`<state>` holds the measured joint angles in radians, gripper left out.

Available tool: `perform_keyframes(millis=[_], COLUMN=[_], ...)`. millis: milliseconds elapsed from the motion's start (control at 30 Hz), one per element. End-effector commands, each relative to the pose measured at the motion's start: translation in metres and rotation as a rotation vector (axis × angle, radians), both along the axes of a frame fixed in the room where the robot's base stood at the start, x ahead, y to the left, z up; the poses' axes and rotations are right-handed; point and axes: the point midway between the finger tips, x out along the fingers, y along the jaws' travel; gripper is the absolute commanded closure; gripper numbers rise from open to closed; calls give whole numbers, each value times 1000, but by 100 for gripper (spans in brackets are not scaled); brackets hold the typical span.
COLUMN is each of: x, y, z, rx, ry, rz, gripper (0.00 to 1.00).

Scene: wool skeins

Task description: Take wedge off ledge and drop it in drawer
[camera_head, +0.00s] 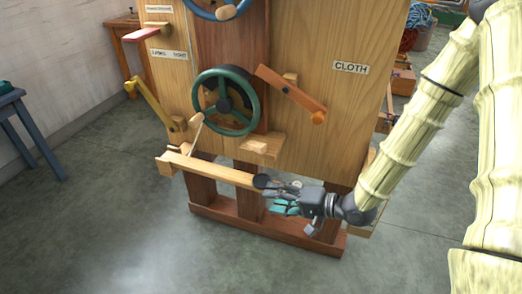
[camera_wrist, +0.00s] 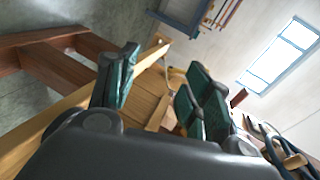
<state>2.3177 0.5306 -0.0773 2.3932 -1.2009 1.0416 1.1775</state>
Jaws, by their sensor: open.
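My gripper (camera_head: 283,197) is low in front of the wooden panel, at the right end of a long pale wooden bar (camera_head: 215,171). In the wrist view my gripper (camera_wrist: 160,85) has its two dark green fingers spread, with nothing held between them. The pale bar (camera_wrist: 60,118) runs behind the left finger there. A small pale wooden block (camera_head: 262,145) juts from the panel above my gripper; I cannot tell whether it is the ledge, the wedge or both. I cannot make out a drawer for certain.
The panel carries a green handwheel (camera_head: 225,101), an orange lever (camera_head: 290,94), a yellow lever (camera_head: 152,103) and a CLOTH label (camera_head: 351,68). Its reddish foot beam (camera_head: 255,229) rests on the floor. A blue stool (camera_head: 30,125) stands at the left. The front floor is clear.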

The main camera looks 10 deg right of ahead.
Motion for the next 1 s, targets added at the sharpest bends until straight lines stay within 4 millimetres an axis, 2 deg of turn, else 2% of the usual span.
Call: perform_keyframes(millis=[33,100,267,400,500,600,700,800,900,1000], x=[-6,-13,-43,-81,-114,-146,-172,-187,-189,-176], y=[2,0,-5,-11,-19,-28,-39,-51,-63,-74], z=[-25,-57,-127,-183,-218,-244,-259,-261,-252,-231], rx=[-66,-165,-397,-595,-735,-861,-965,-1040,-1082,-1083], ry=[28,58,136,217,287,361,446,540,643,751], rz=[-7,-17,-5,44,95,147,176,166,97,-39], gripper=[50,50,50,50,50,50,50,50,50,50])
